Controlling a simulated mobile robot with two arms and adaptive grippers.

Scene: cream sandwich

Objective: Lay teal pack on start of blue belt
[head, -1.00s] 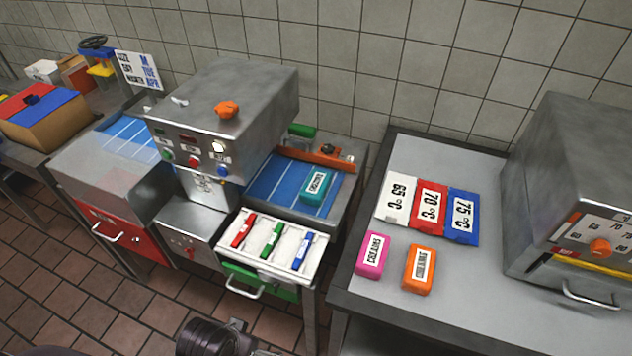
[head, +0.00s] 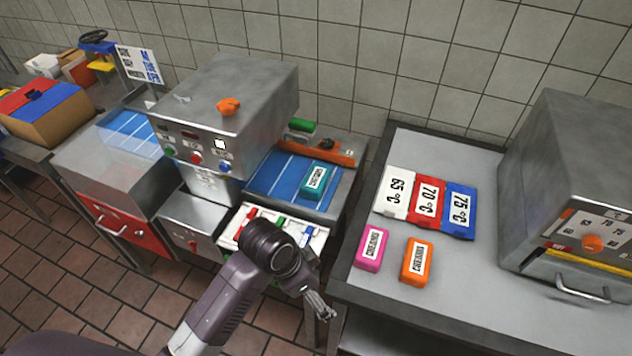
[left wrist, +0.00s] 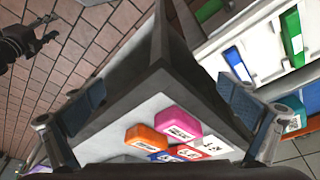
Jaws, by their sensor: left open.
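The teal pack (head: 315,180) has a white label and lies on the right part of the blue belt (head: 270,172), right of the steel machine. It shows partly at the right edge of the left wrist view (left wrist: 293,113). My left gripper (head: 319,307) is open and empty, in front of the belt and the tray, apart from the pack. Its two fingers stand wide apart in the left wrist view (left wrist: 162,98). A dark gripper, seemingly my right one (left wrist: 42,38), shows at the upper left there; its jaw state is unclear.
A pink pack (head: 371,249) and an orange pack (head: 417,261) lie on the grey table (head: 440,300), near white, red and blue temperature cards (head: 427,202). A white tray (head: 318,238) with coloured bars sits before the belt, partly behind my arm. The steel machine (head: 225,105) stands left.

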